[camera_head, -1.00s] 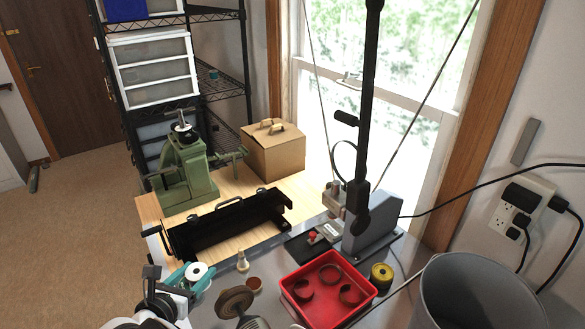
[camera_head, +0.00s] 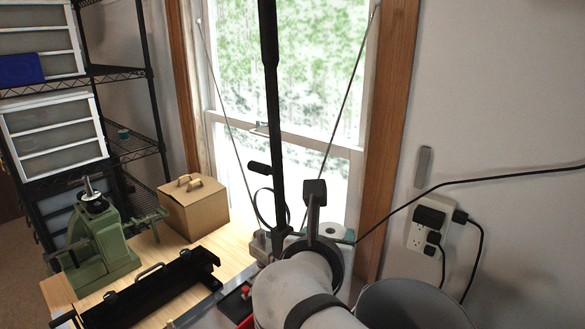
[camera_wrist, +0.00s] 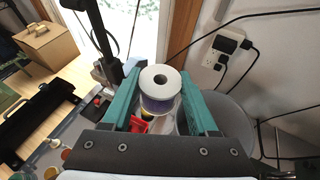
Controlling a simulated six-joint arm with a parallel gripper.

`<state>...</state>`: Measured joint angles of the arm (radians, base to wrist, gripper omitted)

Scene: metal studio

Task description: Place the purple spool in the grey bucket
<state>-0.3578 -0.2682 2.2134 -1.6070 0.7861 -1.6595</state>
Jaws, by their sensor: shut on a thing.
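The purple spool (camera_wrist: 160,101) has white end discs with a dark centre hole and purple winding below the top disc. In the wrist view it stands upright between the teal fingers of my gripper (camera_wrist: 159,88), which is shut on it. In the head view the spool's white top (camera_head: 332,230) shows beyond my arm, held up in front of the window. The grey bucket (camera_head: 415,306) is at the lower right of the head view. In the wrist view the bucket (camera_wrist: 236,112) lies right of the spool, partly behind the right finger; its inside is mostly hidden.
A black upright lever (camera_head: 271,110) of a press stands left of the gripper. A red tray (camera_wrist: 137,124) lies below the spool. A cardboard box (camera_head: 195,208) and a green machine (camera_head: 100,240) stand further left.

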